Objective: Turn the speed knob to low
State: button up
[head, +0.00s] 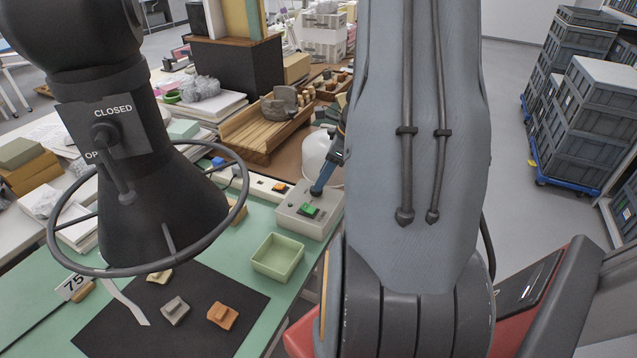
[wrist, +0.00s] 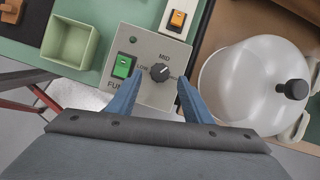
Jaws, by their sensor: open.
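The speed knob (wrist: 160,72) is a small dark dial on a light grey control box (wrist: 148,45). LOW is printed to its left and MID above it; its pale mark seems to point up and right, close to MID, but it is small. A lit green switch (wrist: 122,67) sits left of the knob. My gripper (wrist: 159,82) is open, its blue fingers on either side of the knob; contact cannot be told.
A white lidded pot (wrist: 235,95) stands close to the right of the box. A pale green tray (head: 278,258) lies in front of it. A power strip with an orange switch (wrist: 177,18) lies behind. A black mat (head: 180,310) holds several sherds.

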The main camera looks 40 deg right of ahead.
jog(key=shift+x, duration=2)
jog(key=shift+d, duration=0.1)
jog(key=c, duration=1.1)
jog(key=shift+o, duration=0.2)
